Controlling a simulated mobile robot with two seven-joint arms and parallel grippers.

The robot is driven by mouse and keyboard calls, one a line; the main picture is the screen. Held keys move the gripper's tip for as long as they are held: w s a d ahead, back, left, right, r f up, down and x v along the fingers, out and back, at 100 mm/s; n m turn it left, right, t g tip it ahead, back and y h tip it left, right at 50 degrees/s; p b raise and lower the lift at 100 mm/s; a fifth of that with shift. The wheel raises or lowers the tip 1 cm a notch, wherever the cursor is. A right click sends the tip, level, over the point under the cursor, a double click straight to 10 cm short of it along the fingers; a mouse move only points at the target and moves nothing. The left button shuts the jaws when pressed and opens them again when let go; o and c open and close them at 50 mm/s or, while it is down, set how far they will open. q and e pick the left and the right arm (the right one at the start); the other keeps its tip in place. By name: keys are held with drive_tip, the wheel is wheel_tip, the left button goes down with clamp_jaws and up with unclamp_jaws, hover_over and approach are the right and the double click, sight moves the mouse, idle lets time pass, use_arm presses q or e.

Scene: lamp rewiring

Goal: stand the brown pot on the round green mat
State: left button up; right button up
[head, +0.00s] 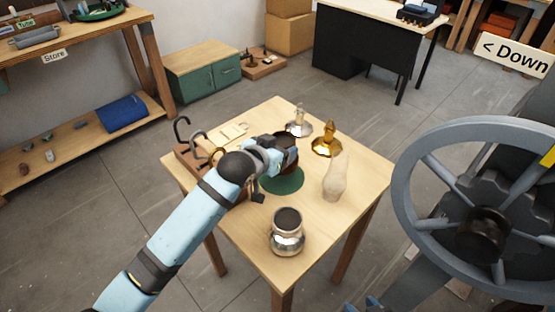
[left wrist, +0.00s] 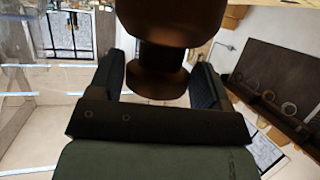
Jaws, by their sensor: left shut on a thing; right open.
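The brown pot (head: 289,140) is at the far edge of the round green mat (head: 285,184) in the head view. My left gripper (head: 284,157) is shut on it. In the left wrist view the pot (left wrist: 160,75) shows a narrow waist between the two fingers (left wrist: 155,78). The arm and gripper hide part of the pot and mat. I cannot tell whether the pot's base touches the mat. Of my right gripper (head: 360,305), only small blue tips show at the bottom edge of the head view, apart and empty, far from the pot.
On the table, a silver jar (head: 288,240) stands in front, a beige vase (head: 335,180) to the right, and a brass piece (head: 326,141) and a silver piece (head: 298,124) behind. A hook rack (head: 190,150) is at the left. A large grey wheel (head: 405,190) stands at right.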

use_arm(q)
drive_tip(key=shift+f, duration=1.95)
drive_tip(key=o, duration=1.1)
drive_tip(key=shift+f, duration=0.15)
drive_tip(key=shift+r, duration=0.2)
drive_tip(key=v, duration=1.2)
